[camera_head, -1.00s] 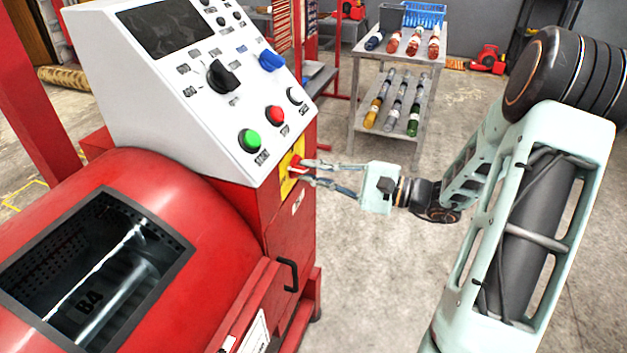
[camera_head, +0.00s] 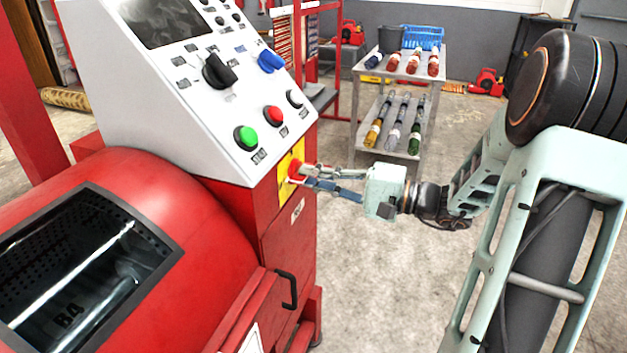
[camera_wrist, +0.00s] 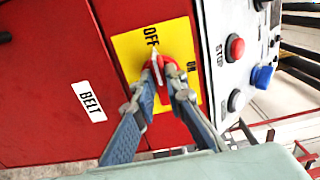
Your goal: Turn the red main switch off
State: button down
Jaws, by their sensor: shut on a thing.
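The red main switch (camera_head: 293,172) sits on a yellow plate (camera_head: 284,190) on the side of the red cabinet, below the white control panel. In the wrist view the red switch (camera_wrist: 174,57) lies between the OFF and ON labels of the yellow plate (camera_wrist: 127,50). My gripper (camera_head: 303,174) reaches in from the right. In the wrist view my gripper (camera_wrist: 165,86) has its fingertips on either side of the red handle, shut on it.
The white control panel (camera_head: 150,85) above carries a green button (camera_head: 246,137), a red button (camera_head: 274,116) and a blue knob (camera_head: 270,61). A black door handle (camera_head: 289,290) sticks out below. A bottle trolley (camera_head: 437,75) stands behind. The floor to the right is clear.

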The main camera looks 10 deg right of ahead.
jog(key=c, duration=2)
grip_release()
jog(key=shift+o, duration=0.2)
jog(key=v, duration=1.2)
